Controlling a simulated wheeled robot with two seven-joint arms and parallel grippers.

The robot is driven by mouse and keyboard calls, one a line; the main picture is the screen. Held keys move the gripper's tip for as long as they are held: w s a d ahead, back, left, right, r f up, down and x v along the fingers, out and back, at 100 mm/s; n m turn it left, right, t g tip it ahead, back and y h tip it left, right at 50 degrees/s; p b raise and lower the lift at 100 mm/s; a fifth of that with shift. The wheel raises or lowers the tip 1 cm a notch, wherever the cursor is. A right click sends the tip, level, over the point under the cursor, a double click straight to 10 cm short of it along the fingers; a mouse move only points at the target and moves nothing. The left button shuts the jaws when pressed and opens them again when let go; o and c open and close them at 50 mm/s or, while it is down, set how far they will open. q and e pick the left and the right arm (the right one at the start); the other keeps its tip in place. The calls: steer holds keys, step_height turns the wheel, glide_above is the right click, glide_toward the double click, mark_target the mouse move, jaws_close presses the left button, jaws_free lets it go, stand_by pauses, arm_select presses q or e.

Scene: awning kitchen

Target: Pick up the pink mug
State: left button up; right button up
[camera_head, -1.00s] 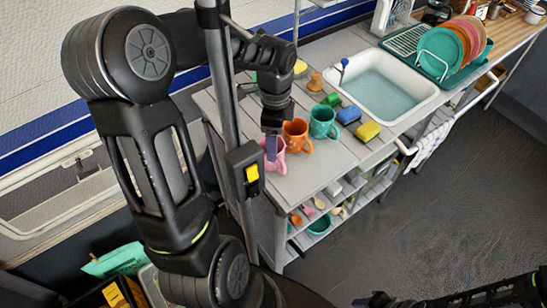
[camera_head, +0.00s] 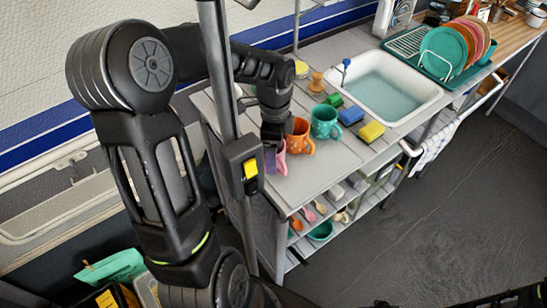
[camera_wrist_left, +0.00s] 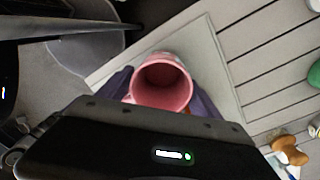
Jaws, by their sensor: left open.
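The pink mug (camera_head: 281,160) stands upright on the grey slatted counter near its left front corner, partly hidden by my left gripper (camera_head: 271,158). In the left wrist view I look down into the pink mug (camera_wrist_left: 162,85). The purple-grey fingers of my left gripper (camera_wrist_left: 160,92) lie on both sides of the mug and are open; whether they touch it I cannot tell. The orange mug (camera_head: 300,138) stands just right of the pink one, and the teal mug (camera_head: 324,122) is beyond it. My right gripper is not visible.
Green, blue and yellow sponges (camera_head: 371,131) lie right of the mugs, before the white sink (camera_head: 398,112). A dish rack (camera_head: 430,64) with plates stands at the back right. Lower shelves hold bowls and spoons. A thin upright column (camera_head: 228,100) partly blocks the view.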

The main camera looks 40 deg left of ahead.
arm_select(q)
steer(key=c, duration=1.1)
steer(key=shift+c, duration=0.2)
step_height(320, 180, up, 10)
steer(key=p, duration=0.8)
